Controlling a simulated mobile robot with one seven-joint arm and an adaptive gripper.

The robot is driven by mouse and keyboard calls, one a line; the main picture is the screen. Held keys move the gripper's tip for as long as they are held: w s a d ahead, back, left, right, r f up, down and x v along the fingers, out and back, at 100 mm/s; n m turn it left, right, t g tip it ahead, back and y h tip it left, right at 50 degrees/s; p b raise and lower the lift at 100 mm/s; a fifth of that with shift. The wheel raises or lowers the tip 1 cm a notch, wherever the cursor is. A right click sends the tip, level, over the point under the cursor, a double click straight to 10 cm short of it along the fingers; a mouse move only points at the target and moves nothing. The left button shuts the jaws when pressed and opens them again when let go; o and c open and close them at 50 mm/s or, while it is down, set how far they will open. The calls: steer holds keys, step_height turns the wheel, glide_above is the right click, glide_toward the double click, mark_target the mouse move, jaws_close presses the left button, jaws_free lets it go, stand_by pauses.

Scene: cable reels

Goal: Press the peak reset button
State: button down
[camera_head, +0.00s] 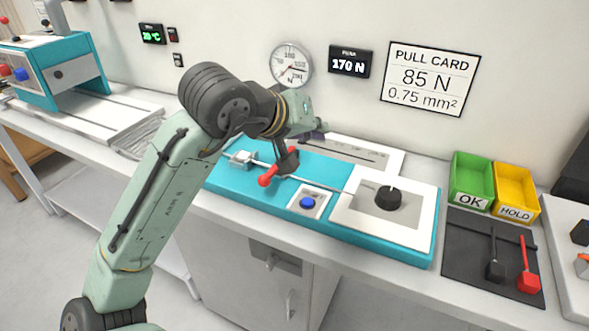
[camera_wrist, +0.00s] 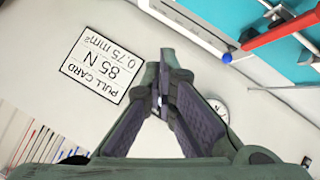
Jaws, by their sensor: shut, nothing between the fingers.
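The blue button (camera_head: 307,203) sits on a small white plate at the front of the teal pull-test bench (camera_head: 345,238), left of a black knob (camera_head: 389,198). The label of the button is too small to read. My gripper (camera_head: 319,127) is above the back of the bench, behind and well above the button, not touching it. In the wrist view my gripper (camera_wrist: 166,72) has its fingers together and empty, in front of the wall. A small blue round part (camera_wrist: 227,58) shows there beside the red handle; I cannot tell whether it is the button.
A red-handled lever (camera_head: 268,180) rises left of the button. A display (camera_head: 350,62) reads 170 N beside a dial gauge (camera_head: 291,65). A card (camera_head: 430,78) reads 85 N. Green (camera_head: 470,180) and yellow (camera_head: 516,193) bins stand at right. Space above the button looks clear.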

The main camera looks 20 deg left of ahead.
mark_target(304, 199)
steer(key=s+f+g, duration=0.1)
steer(key=s+a+f+n+g, duration=0.1)
steer(key=f, duration=0.1)
steer(key=shift+a+f+p, duration=0.15)
steer(key=shift+a+p, duration=0.05)
steer(key=shift+p, duration=0.1)
step_height(304, 199, down, 9)
steer(key=b, duration=0.6)
stand_by(1.3)
steer(key=shift+f+b, duration=0.3)
steer(key=shift+f+b, duration=0.3)
steer(key=shift+f, duration=0.15)
stand_by(0.8)
steer(key=shift+r, duration=0.15)
steer(key=shift+r+p, duration=0.75)
